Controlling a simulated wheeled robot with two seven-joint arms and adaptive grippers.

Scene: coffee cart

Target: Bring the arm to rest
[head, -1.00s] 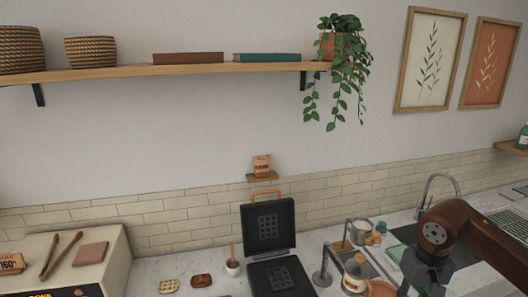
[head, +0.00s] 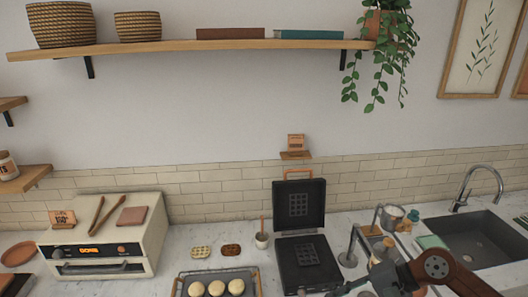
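My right arm (head: 436,266) comes in from the lower right, with a brown joint and dark links. Its gripper end (head: 388,280) is dark and low in the view, over the counter right of the waffle maker. The fingers are not clear enough to tell open from shut, and I cannot tell whether they hold anything. My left gripper is not clearly in view.
An open waffle maker (head: 299,205) stands mid-counter, lid upright. A tray (head: 258,284) with round buns is at the front, left of it. An oven (head: 150,232) stands left; a sink (head: 470,240) is right. A small cup (head: 262,240) stands behind the tray.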

